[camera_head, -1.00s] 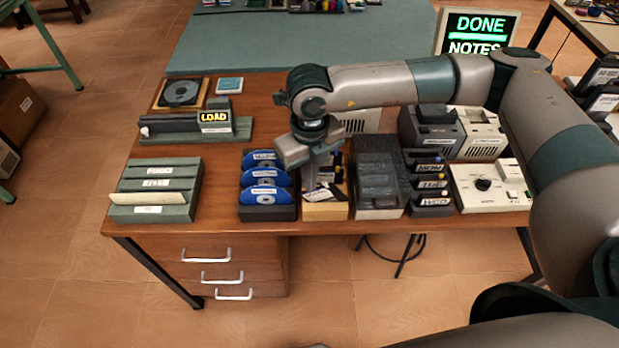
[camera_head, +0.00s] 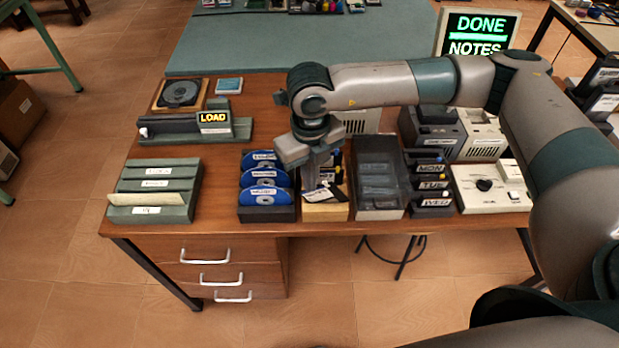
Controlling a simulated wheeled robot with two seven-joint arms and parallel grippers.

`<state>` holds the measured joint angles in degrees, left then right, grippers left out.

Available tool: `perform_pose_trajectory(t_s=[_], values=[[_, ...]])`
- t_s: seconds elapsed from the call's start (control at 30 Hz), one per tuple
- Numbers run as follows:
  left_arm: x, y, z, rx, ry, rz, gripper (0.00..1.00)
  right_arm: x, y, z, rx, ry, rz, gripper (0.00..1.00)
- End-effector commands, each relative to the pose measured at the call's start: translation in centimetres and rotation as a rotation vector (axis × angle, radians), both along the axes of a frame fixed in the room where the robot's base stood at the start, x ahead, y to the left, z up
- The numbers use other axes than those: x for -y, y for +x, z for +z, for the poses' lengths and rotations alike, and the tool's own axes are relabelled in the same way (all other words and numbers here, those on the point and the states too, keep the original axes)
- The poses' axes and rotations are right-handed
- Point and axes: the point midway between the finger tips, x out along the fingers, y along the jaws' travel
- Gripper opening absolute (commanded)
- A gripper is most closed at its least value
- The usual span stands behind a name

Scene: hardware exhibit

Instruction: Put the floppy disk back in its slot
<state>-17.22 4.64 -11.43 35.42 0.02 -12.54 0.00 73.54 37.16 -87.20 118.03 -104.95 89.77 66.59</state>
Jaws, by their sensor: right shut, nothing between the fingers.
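Black floppy disks with white labels (camera_head: 321,194) stand in an open wooden box (camera_head: 325,213) at the middle of the desk. One leans forward at the front of the box. I cannot tell which disk or which slot is the task's own. My right gripper (camera_head: 310,183) points down over the left side of this box, beside the blue discs. It is shut, with nothing held; its fingertips are partly lost against the box. My left gripper is out of view.
A dark rack (camera_head: 267,214) of blue discs stands left of the wooden box, a clear-lidded box (camera_head: 380,208) right of it. Farther right are labelled trays (camera_head: 431,211) and a white unit (camera_head: 490,188). A grey-green slotted rack (camera_head: 180,213) stands at the left.

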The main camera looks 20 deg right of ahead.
Motion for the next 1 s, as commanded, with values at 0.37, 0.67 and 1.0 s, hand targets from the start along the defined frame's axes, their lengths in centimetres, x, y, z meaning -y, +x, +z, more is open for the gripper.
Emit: perform_pose_trajectory(t_s=[0.37,0.67,1.0], values=[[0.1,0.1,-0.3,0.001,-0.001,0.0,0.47,0.2,-0.1,-0.5,-0.005,-0.005,-0.002,0.0],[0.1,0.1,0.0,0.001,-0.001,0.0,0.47,0.2,-0.1,0.2,-0.005,-0.006,-0.002,0.0],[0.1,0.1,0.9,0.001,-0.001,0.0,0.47,0.1,0.0,3.1,0.0,-0.002,-0.001,0.0]])
